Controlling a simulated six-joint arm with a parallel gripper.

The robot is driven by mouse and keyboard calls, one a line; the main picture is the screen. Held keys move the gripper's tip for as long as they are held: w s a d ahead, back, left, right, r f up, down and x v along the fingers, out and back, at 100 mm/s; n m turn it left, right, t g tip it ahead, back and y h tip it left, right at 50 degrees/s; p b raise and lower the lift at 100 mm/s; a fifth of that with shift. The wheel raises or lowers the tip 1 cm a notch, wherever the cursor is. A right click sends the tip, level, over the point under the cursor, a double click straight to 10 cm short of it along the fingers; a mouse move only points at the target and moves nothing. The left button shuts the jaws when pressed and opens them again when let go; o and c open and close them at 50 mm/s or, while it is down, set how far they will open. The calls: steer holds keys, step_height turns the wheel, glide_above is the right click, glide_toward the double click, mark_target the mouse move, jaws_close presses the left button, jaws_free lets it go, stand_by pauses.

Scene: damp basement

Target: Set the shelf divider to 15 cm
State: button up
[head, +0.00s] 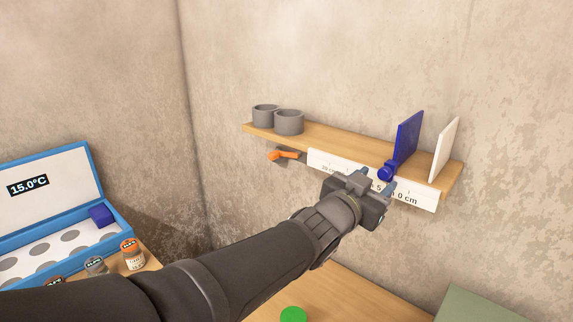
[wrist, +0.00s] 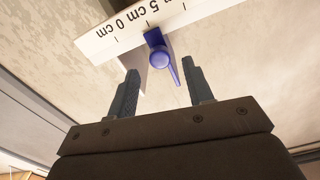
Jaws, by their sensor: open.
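The blue shelf divider (head: 408,137) stands upright on the wooden shelf (head: 335,136), towards its right end. Its round blue knob (head: 386,172) sits at the shelf's front edge; it also shows in the wrist view (wrist: 160,54). The white scale strip (head: 335,163) runs along the front edge, with 0 cm at the right. The knob is near the 5 cm label; the exact reading is unclear. My gripper (head: 377,179) is open, partly covering the scale. In the wrist view its fingertips (wrist: 160,70) lie either side of the knob's line, with the knob just beyond and apparently not gripped.
A white upright panel (head: 446,149) stands at the shelf's right end. Two grey cups (head: 289,123) stand at its left end, above an orange handle (head: 285,154). A blue case (head: 117,217) reading 15.0°C and small jars (head: 133,255) are at lower left. A green disc (head: 293,314) lies below.

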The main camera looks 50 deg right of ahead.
mark_target(382, 174)
steer(key=shift+d, duration=2.6)
steer(key=shift+w, duration=0.1)
jaws_close()
